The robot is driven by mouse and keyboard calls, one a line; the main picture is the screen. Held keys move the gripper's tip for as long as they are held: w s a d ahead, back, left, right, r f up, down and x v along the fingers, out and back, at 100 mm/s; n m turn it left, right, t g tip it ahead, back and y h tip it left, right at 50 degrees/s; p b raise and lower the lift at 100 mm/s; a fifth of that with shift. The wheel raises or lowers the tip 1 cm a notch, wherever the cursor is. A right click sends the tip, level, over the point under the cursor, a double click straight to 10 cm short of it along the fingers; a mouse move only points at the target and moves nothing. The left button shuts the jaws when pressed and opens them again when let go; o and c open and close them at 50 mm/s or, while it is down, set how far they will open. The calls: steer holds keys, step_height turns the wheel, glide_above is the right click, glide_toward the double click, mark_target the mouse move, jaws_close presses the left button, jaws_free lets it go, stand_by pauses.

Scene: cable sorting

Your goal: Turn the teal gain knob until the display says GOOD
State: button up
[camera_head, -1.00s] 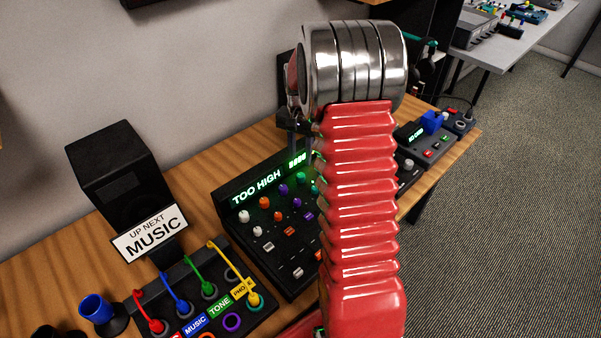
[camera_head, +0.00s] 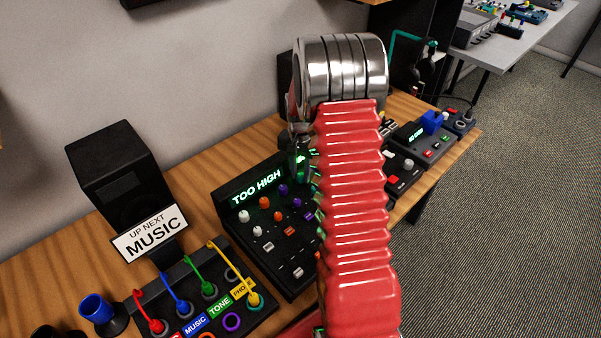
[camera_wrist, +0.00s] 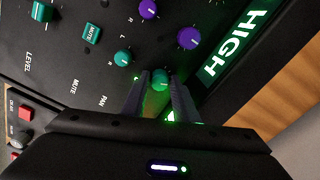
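The mixer (camera_head: 262,225) stands on the wooden bench, and its lit green display (camera_head: 257,188) reads TOO HIGH. The wrist view shows part of that display (camera_wrist: 235,45) with the word HIGH. A teal knob (camera_wrist: 160,80) at the display end of the teal column lies between the fingertips of my gripper (camera_wrist: 160,88). The fingers stand on either side of it, apart, with a narrow gap visible; contact is not clear. A second teal knob (camera_wrist: 123,58), the PAN one, is close by. In the head view my arm hides the teal knobs and most of my gripper.
A purple knob (camera_wrist: 190,38) is near the right finger, and another purple knob (camera_wrist: 147,9) lies farther up. A teal mute button (camera_wrist: 92,33) and teal level fader (camera_wrist: 41,11) share the panel. A patch box (camera_head: 195,295) with coloured cables stands left of the mixer.

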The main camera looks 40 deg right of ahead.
mark_target(300, 175)
jaws_close()
steer(key=shift+n, duration=2.4)
steer(key=shift+o, duration=0.6)
jaws_free()
steer(key=shift+r, duration=0.2)
step_height(300, 175, up, 13)
steer(key=shift+r, duration=0.2)
steer(key=shift+w, duration=0.1)
